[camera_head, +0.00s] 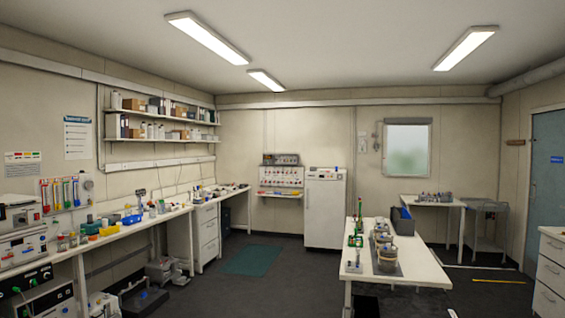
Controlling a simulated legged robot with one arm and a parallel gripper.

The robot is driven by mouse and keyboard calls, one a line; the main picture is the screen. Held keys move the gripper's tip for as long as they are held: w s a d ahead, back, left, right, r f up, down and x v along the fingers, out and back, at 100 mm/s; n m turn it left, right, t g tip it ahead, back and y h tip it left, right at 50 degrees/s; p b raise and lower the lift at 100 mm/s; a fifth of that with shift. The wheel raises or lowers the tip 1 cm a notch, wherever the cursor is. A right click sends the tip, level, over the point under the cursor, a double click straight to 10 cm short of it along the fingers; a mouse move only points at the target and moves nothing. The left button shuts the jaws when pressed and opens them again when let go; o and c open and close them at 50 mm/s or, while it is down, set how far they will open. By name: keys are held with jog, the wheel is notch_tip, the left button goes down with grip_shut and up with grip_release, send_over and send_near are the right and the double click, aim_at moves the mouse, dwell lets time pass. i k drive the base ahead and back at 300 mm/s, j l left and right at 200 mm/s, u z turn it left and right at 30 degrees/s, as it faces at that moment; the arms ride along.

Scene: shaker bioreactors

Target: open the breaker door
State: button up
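No part clearly marked as a breaker door can be made out at this distance. A wall panel (282,178) with rows of small switches or sockets hangs on the far wall, left of centre, with a grey strip unit (281,159) at its top. I cannot tell whether this panel has a door or whether one is open. A white cabinet (325,209) with a closed-looking front stands just right of it. My gripper is not in view.
A long white bench (112,241) crowded with lab gear runs along the left wall. A white island table (411,272) with equipment stands right of centre. Dark floor lies open between them, with a green mat (252,260). A blue door (547,186) is at the right.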

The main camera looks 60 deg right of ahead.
aim_at(285, 160)
jog(key=z, duration=1.9)
jog(key=i, duration=10.75)
jog(key=j+u, duration=0.05)
jog(key=j, duration=0.5)
